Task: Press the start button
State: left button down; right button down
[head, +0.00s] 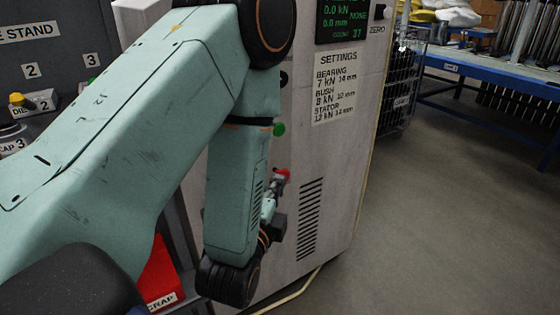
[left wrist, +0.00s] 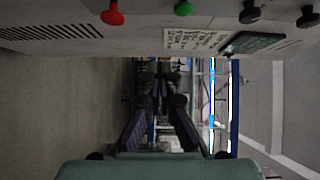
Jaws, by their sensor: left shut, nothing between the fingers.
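The green button (head: 279,129) is on the front of the light grey press cabinet (head: 345,150), just right of my left arm. It also shows at the top of the left wrist view (left wrist: 183,8). A red button (head: 282,175) is below it, and also shows in the left wrist view (left wrist: 113,14). In the head view my left forearm largely hides my left gripper, low by the cabinet front. In the left wrist view the left gripper (left wrist: 160,92) is shut and empty, its fingers apart from the green button. My right gripper is out of view.
A settings sheet (head: 335,88) and a display (head: 342,20) are above the buttons. Black knobs (left wrist: 249,12) show in the wrist view. A red scrap bin (head: 158,275) is at lower left, and a die stand (head: 40,50) at upper left. Open floor (head: 450,200) lies to the right.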

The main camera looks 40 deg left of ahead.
pick_arm(q)
jog(key=shift+a+r+m+t+y+b, duration=0.2)
jog(key=shift+r+m+t+y+b, duration=0.3)
jog(key=shift+r, duration=0.45)
jog(key=p, duration=0.7)
send_near(279, 129)
jog(key=w+d, duration=0.2)
jog(key=w, duration=0.3)
jog(key=shift+w+a+f, duration=0.1)
jog(key=shift+w+a, duration=0.3)
jog(key=shift+a, duration=0.45)
jog(key=shift+w+a+f, duration=0.1)
jog(key=shift+w+a, duration=0.35)
jog(key=shift+a, duration=0.4)
